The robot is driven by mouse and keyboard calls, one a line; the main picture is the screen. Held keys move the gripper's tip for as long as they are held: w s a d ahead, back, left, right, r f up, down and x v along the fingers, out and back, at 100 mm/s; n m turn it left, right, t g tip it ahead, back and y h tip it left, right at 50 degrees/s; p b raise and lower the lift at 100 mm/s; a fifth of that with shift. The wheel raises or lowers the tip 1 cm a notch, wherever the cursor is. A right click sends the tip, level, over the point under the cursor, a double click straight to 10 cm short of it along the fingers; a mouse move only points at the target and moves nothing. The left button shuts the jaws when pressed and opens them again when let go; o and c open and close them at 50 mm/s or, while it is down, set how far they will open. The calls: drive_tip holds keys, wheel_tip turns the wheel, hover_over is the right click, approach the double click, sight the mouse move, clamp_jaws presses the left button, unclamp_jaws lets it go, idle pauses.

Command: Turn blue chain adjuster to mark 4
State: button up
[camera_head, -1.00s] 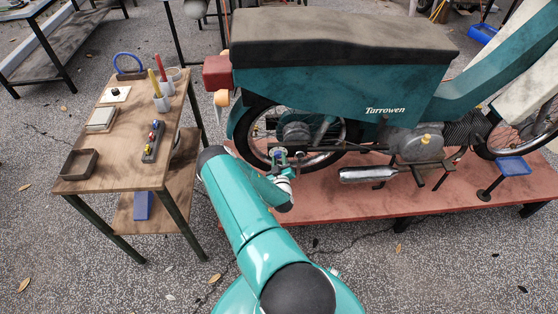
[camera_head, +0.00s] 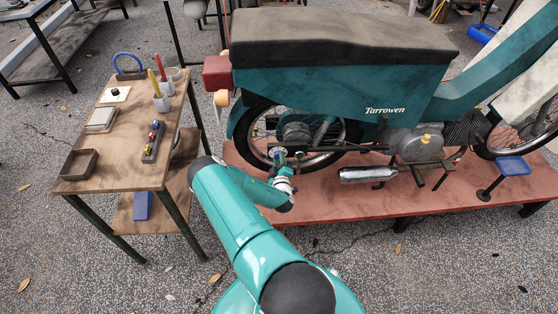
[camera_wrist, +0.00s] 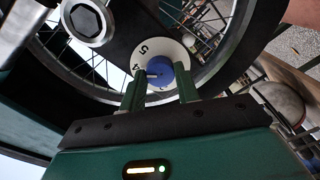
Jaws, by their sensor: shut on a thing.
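The blue chain adjuster (camera_wrist: 159,67) is a round knob in front of a white numbered dial (camera_wrist: 168,47) in the wrist view. My gripper (camera_wrist: 160,84) is shut on the adjuster, with one green finger on each side of it. A short pale pointer on the knob points left, close to the figure 4. A 5 shows further up the dial; other marks are partly hidden by the knob and fingers. In the head view my gripper (camera_head: 280,157) is at the rear wheel hub of the teal moped (camera_head: 340,92), and the knob is too small to read.
The moped stands on a low red platform (camera_head: 440,200). A wooden table (camera_head: 118,170) with a tray, cups and small parts stands to the left. In the wrist view a large hex bolt (camera_wrist: 86,20) and wheel spokes are close to my gripper.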

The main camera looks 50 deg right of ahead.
drive_tip(key=o, duration=1)
drive_tip(key=shift+c, duration=0.2)
drive_tip(key=v, duration=1.4)
